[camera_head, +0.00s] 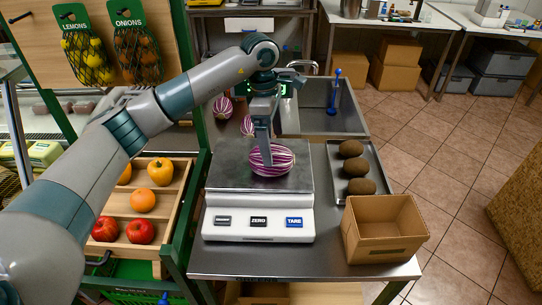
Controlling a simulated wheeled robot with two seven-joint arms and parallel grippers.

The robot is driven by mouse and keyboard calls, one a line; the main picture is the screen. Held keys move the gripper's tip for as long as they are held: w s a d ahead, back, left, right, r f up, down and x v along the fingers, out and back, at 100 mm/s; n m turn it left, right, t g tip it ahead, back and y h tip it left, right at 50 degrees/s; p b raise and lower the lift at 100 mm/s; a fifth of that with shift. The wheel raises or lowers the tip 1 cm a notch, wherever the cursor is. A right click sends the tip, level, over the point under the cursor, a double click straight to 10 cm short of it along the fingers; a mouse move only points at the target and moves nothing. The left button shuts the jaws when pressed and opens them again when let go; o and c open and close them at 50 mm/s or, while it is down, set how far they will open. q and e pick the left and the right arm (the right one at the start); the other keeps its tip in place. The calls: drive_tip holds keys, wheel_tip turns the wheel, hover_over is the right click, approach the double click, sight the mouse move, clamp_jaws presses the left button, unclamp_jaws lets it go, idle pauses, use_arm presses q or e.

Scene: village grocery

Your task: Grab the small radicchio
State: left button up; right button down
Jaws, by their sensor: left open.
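A striped purple-and-white radicchio (283,162) lies on the metal plate of the white scale (235,180). My left gripper (264,156) points down at it, its fingers overlapping the radicchio's left part in the picture. The jaws are open; I cannot tell whether they touch it or stand around it. Two more radicchios lie behind the scale: one (222,107) at the back left and a smaller-looking one (247,126) closer, partly hidden by the arm and gripper. My right gripper is not in view.
Right of the scale, a metal tray (335,152) holds several brown, kiwi-like fruits. An open cardboard box (384,251) stands in front of it. A sink (332,117) with a tap lies behind. Wooden bins with peppers and tomatoes (140,231) stand at the left.

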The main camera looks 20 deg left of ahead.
use_arm(q)
drive_tip(key=shift+f, duration=0.2)
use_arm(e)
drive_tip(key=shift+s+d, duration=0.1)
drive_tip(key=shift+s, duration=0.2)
use_arm(q)
drive_tip(key=shift+f, duration=0.1)
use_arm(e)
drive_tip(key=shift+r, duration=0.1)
use_arm(q)
drive_tip(key=shift+s+a+f+p, duration=0.1)
drive_tip(key=shift+s+f+p, duration=0.05)
drive_tip(key=shift+f+p, duration=0.4)
wheel_tip(320, 180, down, 3)
drive_tip(key=shift+s+a+r+p, duration=0.1)
drive_tip(key=shift+p, duration=0.8)
drive_tip(key=shift+f, duration=0.6)
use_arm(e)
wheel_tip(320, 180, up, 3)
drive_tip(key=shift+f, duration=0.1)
use_arm(q)
drive_tip(key=c, duration=1.5)
